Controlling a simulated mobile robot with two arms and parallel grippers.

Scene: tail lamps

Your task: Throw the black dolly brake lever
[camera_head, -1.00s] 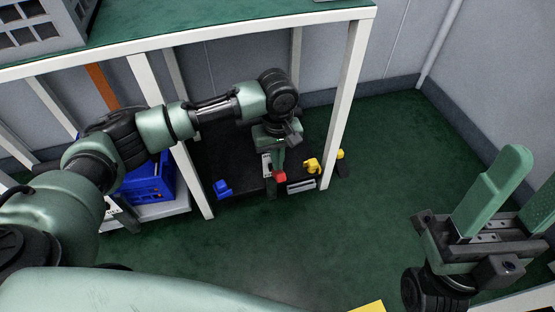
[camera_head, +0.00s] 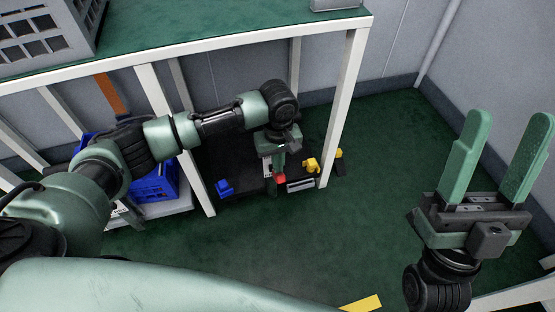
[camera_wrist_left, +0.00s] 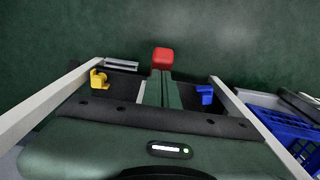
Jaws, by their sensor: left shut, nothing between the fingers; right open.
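The black dolly (camera_head: 240,165) is low on the floor under the green-topped table. At its front edge a red block (camera_head: 281,178), apparently the brake lever's end, sits at my left gripper's tips; it also shows in the left wrist view (camera_wrist_left: 163,58). My left gripper (camera_head: 279,169) is shut and empty, reaching down. In the left wrist view its fingers (camera_wrist_left: 160,80) end right at the red block; I cannot tell if they touch. The rest of the lever is hidden. My right gripper (camera_head: 492,160) is open and empty, fingers up, at the right.
Blue (camera_head: 224,187) and yellow (camera_head: 311,165) corner pieces flank the red block. A blue crate (camera_head: 154,184) stands on a light dolly at the left. The white table leg (camera_head: 343,105) stands close right of the dolly.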

